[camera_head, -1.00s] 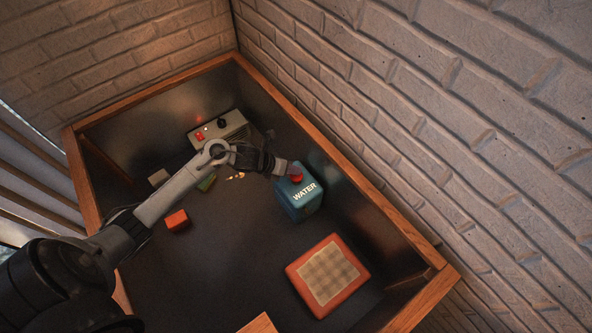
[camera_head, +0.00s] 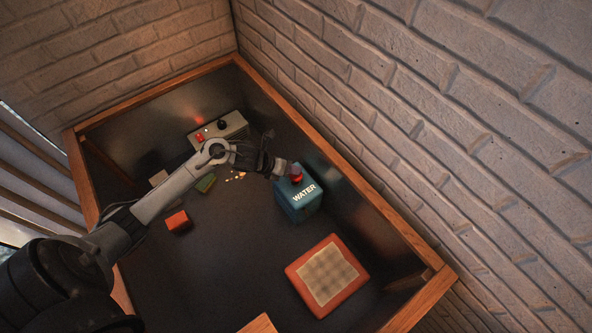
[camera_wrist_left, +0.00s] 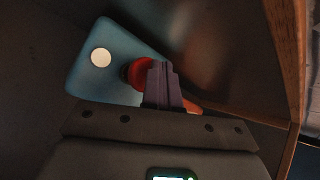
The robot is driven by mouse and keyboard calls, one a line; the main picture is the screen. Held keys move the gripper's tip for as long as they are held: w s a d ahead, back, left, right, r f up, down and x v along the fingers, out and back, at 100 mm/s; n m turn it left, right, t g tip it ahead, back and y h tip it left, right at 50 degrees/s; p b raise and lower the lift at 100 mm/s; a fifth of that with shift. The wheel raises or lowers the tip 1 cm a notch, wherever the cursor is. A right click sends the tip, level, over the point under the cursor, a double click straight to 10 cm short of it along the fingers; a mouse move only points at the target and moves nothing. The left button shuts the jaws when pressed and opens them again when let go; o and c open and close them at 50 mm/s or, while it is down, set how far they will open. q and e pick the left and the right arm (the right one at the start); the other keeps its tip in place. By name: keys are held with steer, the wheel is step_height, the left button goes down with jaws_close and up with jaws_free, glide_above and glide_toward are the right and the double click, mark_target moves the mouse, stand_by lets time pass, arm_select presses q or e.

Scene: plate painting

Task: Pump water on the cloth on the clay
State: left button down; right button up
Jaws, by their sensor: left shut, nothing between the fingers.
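The blue water dispenser (camera_head: 299,203), marked WATER, stands near the right wall of the dark recessed table. Its red button (camera_head: 297,179) is on top, and it also shows in the left wrist view (camera_wrist_left: 136,74). My left gripper (camera_head: 291,171) is shut and empty, with its fingertips at the red button; whether they touch it I cannot tell. The fingers (camera_wrist_left: 161,78) hide part of the button in the left wrist view. The beige cloth (camera_head: 328,274) lies flat on the orange-red clay slab (camera_head: 349,290), in front of the dispenser. My right gripper is not in view.
A grey box with a red button and dark knob (camera_head: 220,130) stands at the back. An orange block (camera_head: 178,222), a green block (camera_head: 206,184) and small yellowish bits (camera_head: 236,177) lie on the dark floor. A wooden rim (camera_head: 349,179) surrounds the recess.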

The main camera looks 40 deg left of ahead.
arm_select(q)
steer(key=shift+r+p, duration=1.75)
steer(key=shift+r, duration=1)
stand_by(0.5)
